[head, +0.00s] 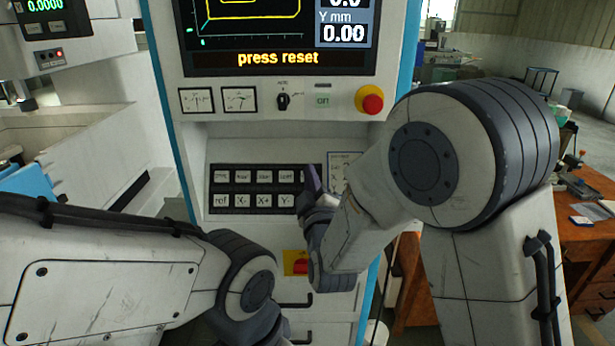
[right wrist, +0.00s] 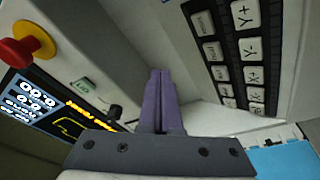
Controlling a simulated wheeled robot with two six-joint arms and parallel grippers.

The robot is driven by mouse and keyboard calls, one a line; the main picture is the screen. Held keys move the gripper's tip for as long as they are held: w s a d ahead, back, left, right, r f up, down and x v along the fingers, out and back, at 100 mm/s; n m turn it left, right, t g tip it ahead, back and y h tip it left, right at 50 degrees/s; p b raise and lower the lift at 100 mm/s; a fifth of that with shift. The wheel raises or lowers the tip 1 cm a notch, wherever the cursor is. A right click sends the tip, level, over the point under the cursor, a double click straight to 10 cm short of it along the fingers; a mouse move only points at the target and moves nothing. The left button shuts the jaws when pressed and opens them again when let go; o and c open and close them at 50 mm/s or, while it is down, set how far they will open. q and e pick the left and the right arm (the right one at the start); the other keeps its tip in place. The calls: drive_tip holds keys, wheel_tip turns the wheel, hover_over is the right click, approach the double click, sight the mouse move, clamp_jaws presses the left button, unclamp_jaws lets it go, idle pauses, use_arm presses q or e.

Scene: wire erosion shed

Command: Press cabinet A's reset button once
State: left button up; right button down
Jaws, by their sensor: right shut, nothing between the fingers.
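The cabinet (head: 300,140) stands in front of me, its screen (head: 278,30) reading "press reset". A black keypad (head: 255,189) with two rows of pale keys is set below the screen; it also shows in the right wrist view (right wrist: 228,60). I cannot read which key is reset. My right gripper (head: 310,180) is shut and empty at the keypad's right end, covering the keys there. In the right wrist view its purple fingers (right wrist: 160,85) point toward the panel, apart from the visible keys. My left gripper is out of view; only its arm shows.
A red emergency stop (head: 371,102) on a yellow base sits above the keypad on the right, near my right arm. A dark rotary switch (head: 283,101) and a green button (head: 322,100) are beside it. A red and yellow switch (head: 298,264) is below. A wooden bench (head: 590,240) stands at right.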

drive_tip(key=shift+w+f+b, duration=0.55)
drive_tip(key=shift+w+f, duration=0.3)
drive_tip(key=shift+w, duration=0.35)
drive_tip(key=shift+w+f+b, duration=0.5)
drive_tip(key=shift+w+f, duration=0.35)
drive_tip(key=shift+w, duration=0.3)
drive_tip(key=shift+w+f+b, duration=0.55)
drive_tip(key=shift+w+f, duration=0.3)
drive_tip(key=shift+w, duration=0.35)
drive_tip(key=shift+w+f+b, duration=0.25)
drive_tip(key=shift+f+b, duration=0.05)
drive_tip(key=shift+b, duration=0.1)
drive_tip(key=shift+w, duration=0.1)
drive_tip(key=shift+w+f+b, duration=0.2)
drive_tip(key=shift+w+b, duration=0.1)
drive_tip(key=shift+b, duration=0.05)
drive_tip(key=shift+s+r, duration=0.5)
drive_tip(key=shift+s, duration=0.2)
